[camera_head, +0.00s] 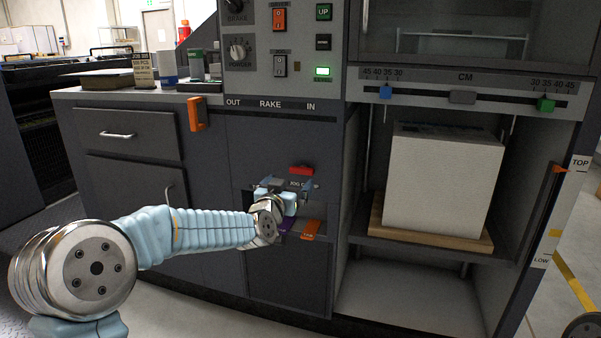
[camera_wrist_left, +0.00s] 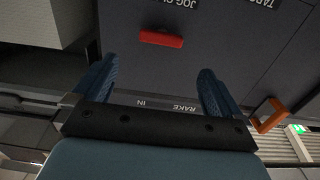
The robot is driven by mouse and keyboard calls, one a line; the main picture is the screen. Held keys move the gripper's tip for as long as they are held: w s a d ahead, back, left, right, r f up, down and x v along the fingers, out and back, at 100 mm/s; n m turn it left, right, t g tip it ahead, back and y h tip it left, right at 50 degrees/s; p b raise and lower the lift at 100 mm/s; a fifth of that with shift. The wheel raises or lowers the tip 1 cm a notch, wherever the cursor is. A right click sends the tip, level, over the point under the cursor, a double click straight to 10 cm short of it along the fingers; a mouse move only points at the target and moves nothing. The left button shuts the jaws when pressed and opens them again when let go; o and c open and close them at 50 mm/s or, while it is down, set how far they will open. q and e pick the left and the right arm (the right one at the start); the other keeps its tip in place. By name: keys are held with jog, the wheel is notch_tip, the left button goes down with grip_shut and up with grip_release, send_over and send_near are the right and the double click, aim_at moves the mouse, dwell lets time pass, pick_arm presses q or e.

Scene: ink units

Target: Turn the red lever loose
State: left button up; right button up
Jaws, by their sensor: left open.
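The red lever (camera_head: 301,170) is a short red bar on the dark front panel of the machine, just below the middle of the head view. In the left wrist view the red lever (camera_wrist_left: 161,40) lies crosswise beyond the gap between my fingers, apart from them. My left gripper (camera_head: 284,190) is in front of the panel, just below and left of the lever. In the wrist view its blue fingers (camera_wrist_left: 156,75) stand wide apart with nothing between them. Part of the panel around the lever is hidden by my gripper. My right gripper is not seen.
An orange handle (camera_head: 197,114) sticks out at the upper left. A white paper stack (camera_head: 442,185) stands on a wooden board (camera_head: 390,232) in the right bay.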

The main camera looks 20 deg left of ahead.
aim_at(300, 170)
pick_arm(q)
jog(key=w+p, duration=0.1)
jog(key=w, duration=0.8)
jog(key=shift+w+d, duration=0.1)
jog(key=shift+w, duration=0.25)
jog(key=shift+f, duration=0.1)
jog(key=c, duration=1)
